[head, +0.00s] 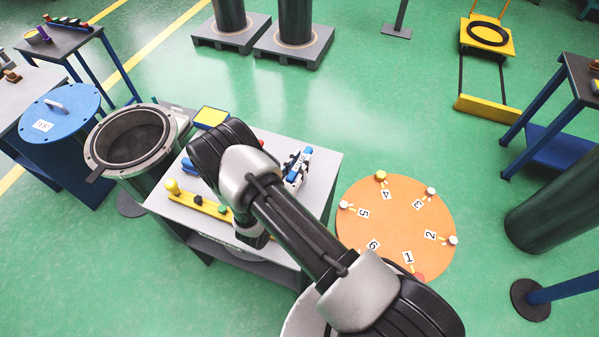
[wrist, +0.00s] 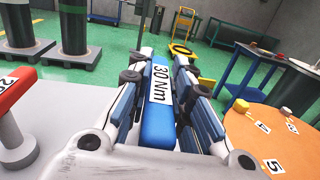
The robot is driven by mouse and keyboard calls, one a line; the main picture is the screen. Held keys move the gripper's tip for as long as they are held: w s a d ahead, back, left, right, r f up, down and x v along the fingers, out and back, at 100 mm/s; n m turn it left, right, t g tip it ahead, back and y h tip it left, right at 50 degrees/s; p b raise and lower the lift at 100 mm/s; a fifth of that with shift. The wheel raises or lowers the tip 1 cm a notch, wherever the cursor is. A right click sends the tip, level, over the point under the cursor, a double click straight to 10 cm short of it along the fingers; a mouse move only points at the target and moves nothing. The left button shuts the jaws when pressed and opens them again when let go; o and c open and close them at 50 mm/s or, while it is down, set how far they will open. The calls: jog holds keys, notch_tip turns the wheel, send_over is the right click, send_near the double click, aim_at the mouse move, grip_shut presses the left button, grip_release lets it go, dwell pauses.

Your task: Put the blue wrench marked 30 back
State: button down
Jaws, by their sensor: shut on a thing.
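The blue wrench (wrist: 158,125) carries a white label reading 30 Nm in the wrist view. It runs away from the camera between the fingers of my gripper (wrist: 158,88), which is shut on it. In the head view my gripper (head: 298,168) shows beside my arm, over the right part of the grey table (head: 320,160). My arm hides much of the table there. Whether the wrench touches the table I cannot tell. A red tool (wrist: 14,90) with a partly visible label stands on a grey post at the left of the wrist view.
An orange disc (head: 395,215) with numbered markers lies right of the table. A yellow bar (head: 198,203) with knobs lies on the table front. An open flanged cylinder (head: 107,170) and a blue lid (head: 60,126) are at the left.

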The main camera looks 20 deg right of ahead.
jog(key=shift+f+b, duration=0.5)
jog(key=shift+f, duration=1.45)
jog(key=shift+f, duration=0.15)
jog(key=shift+f+b, duration=0.15)
jog(key=shift+b, duration=0.15)
jog(key=c, duration=1.5)
grip_release()
jog(key=shift+o, duration=0.2)
jog(key=shift+p, duration=0.45)
